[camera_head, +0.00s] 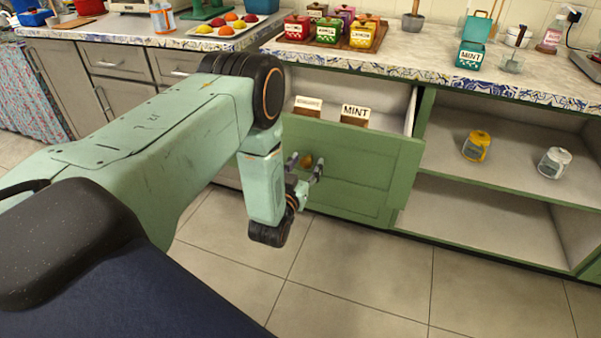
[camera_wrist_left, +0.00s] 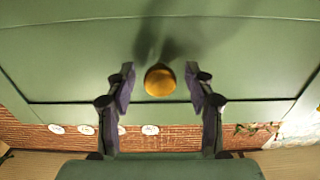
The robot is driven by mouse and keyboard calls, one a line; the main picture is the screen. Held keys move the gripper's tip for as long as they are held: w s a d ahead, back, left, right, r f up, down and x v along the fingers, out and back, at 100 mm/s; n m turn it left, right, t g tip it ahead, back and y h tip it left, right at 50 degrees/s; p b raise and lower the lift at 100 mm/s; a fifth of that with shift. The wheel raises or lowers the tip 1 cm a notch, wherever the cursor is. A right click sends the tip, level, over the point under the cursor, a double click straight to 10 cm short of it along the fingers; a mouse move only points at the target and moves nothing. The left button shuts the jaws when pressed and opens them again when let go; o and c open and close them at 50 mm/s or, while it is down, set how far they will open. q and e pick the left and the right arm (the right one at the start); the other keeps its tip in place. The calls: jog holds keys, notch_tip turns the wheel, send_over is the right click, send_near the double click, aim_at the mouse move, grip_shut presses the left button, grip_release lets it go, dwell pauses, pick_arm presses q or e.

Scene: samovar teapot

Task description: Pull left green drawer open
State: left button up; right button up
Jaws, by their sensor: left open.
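The left green drawer (camera_head: 352,175) stands pulled out from under the counter, with its inside showing from above. Inside it are two labelled boxes: one reads MINT (camera_head: 355,114), and the other (camera_head: 308,106) has a label too small to read. The drawer's round brass knob (camera_head: 307,161) is on its front. My left gripper (camera_head: 305,168) is open at the drawer front, its fingers on either side of the knob. In the left wrist view the knob (camera_wrist_left: 160,80) sits between the two spread fingers, with gaps on both sides. My right gripper is not in view.
Open green shelves to the right hold a yellow canister (camera_head: 477,146) and a white canister (camera_head: 555,162). The counter above carries a tray of colored tins (camera_head: 326,32), a fruit tray (camera_head: 226,29) and a teal MINT tin (camera_head: 471,55). The tiled floor (camera_head: 380,275) before the drawer is clear.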

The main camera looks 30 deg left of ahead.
pick_arm(q)
jog(key=v, duration=1.1)
jog(key=shift+s, duration=0.2)
jog(key=shift+f, duration=0.1)
jog(key=s+d+f+g+h, duration=0.2)
jog(key=s+d+f+g, duration=0.1)
jog(key=s+f+g, duration=0.3)
jog(key=s+d+f+g+h, duration=0.1)
jog(key=s+d+f+g, duration=0.25)
jog(key=s+f, duration=0.4)
jog(key=s+d+r+m+g, duration=0.1)
jog(key=s+g, duration=0.3)
jog(key=s, duration=0.4)
jog(key=s+d+r+m+g+h, duration=0.1)
jog(key=s+d+g, duration=0.2)
jog(key=s, duration=0.5)
jog(key=shift+d+g+p, duration=0.15)
jog(key=shift+g+p, duration=0.3)
